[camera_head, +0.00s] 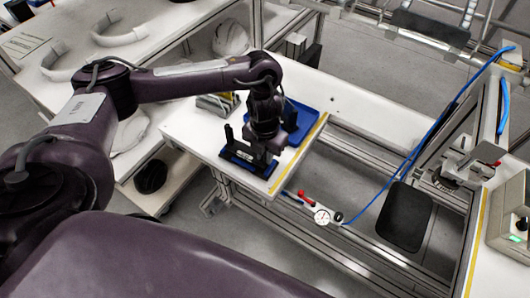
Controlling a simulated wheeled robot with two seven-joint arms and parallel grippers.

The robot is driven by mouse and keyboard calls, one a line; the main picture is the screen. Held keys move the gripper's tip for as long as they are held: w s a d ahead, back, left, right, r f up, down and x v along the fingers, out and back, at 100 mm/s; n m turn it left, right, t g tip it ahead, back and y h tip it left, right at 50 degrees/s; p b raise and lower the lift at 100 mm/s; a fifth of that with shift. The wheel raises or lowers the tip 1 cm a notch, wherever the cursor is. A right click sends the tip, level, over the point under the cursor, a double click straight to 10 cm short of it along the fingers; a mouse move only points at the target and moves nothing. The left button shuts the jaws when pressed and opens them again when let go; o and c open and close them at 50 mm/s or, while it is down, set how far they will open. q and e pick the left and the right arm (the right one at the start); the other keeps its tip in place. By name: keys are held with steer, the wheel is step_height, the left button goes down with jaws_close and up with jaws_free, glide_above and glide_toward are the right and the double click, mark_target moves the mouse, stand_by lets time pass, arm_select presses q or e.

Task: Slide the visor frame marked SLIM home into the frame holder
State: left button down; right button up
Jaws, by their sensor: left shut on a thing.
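My left gripper (258,153) points down over the near part of the white table and is shut on a dark piece, which I take to be the visor frame (243,150). A small pale mark shows on it, too small to read. Below it sits a dark fixture with a blue base, likely the frame holder (236,167); a black upright stands at its left. The gripper hides part of both, and I cannot tell how far the frame sits in the holder. My right gripper is not in view.
A blue tray (304,117) lies behind the gripper, and grey metal blocks (217,104) stand to its left. The white table (190,130) ends at a yellow-striped right edge. A gauge with a red part (321,216) hangs beyond that edge. White curved shells (120,38) lie on the left bench.

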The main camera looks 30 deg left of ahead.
arm_select(q)
steer(key=shift+f+b, duration=0.95)
steer(key=shift+f, duration=0.25)
steer(key=c, duration=1.3)
jaws_free()
steer(key=shift+r, duration=0.1)
steer(key=shift+o, duration=0.2)
step_height(320, 180, up, 8)
steer(key=shift+f+p, duration=0.1)
steer(key=shift+p, duration=1)
steer(key=shift+f, duration=0.1)
